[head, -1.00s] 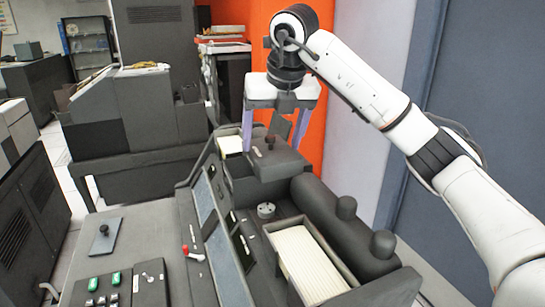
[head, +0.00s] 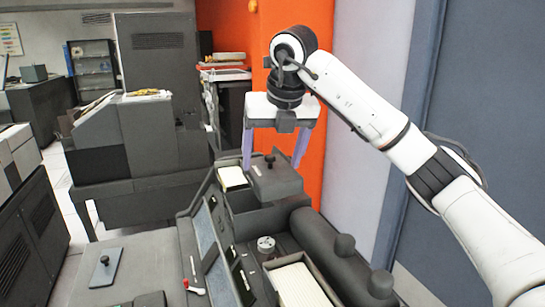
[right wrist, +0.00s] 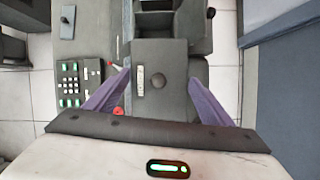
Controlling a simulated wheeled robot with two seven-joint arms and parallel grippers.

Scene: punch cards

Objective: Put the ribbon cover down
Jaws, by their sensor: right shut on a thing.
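The cover is over the card machine, close to an open dark compartment (head: 245,207). Whether its underside touches the machine is hidden. My left gripper is not in view.
A stack of cards (head: 232,177) sits left of the cover. A pale card tray (head: 300,285) and a dark roller with knobs (head: 320,235) are in front. An orange panel (head: 330,150) stands close behind on the right.

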